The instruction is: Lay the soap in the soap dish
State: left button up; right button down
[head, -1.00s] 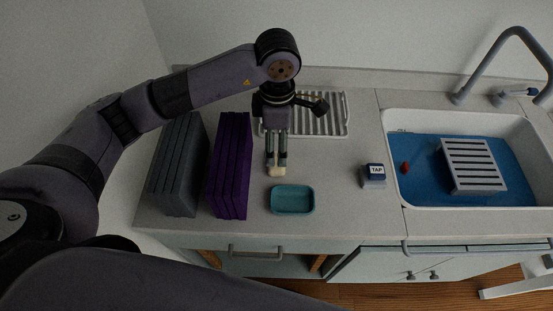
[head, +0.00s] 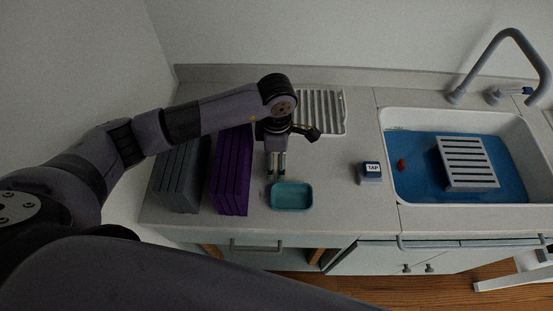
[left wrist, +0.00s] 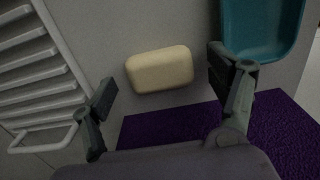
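The soap (left wrist: 160,70) is a cream, rounded block in the left wrist view, lying between and ahead of my left fingertips with gaps at both sides. In the head view my left gripper largely hides it. My left gripper (head: 276,172) points down at the counter, open and empty, just behind and left of the soap dish; its fingers also show in the left wrist view (left wrist: 161,80). The soap dish (head: 292,197) is a shallow teal tray, empty, on the counter; part of it shows in the left wrist view (left wrist: 262,35). My right gripper is out of view.
Purple (head: 231,180) and grey (head: 181,180) upright slabs stand left of my gripper. A ribbed white drainer (head: 322,112) lies behind it. A block marked TAP (head: 371,171) stands right of the dish, before the sink (head: 450,212) with a grey rack (head: 468,165). Counter between dish and block is clear.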

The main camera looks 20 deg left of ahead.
pick_arm(q)
jog(key=c, duration=1.3)
jog(key=shift+r, duration=0.1)
notch_tip(320, 180, up, 20)
jog(key=b, duration=0.3)
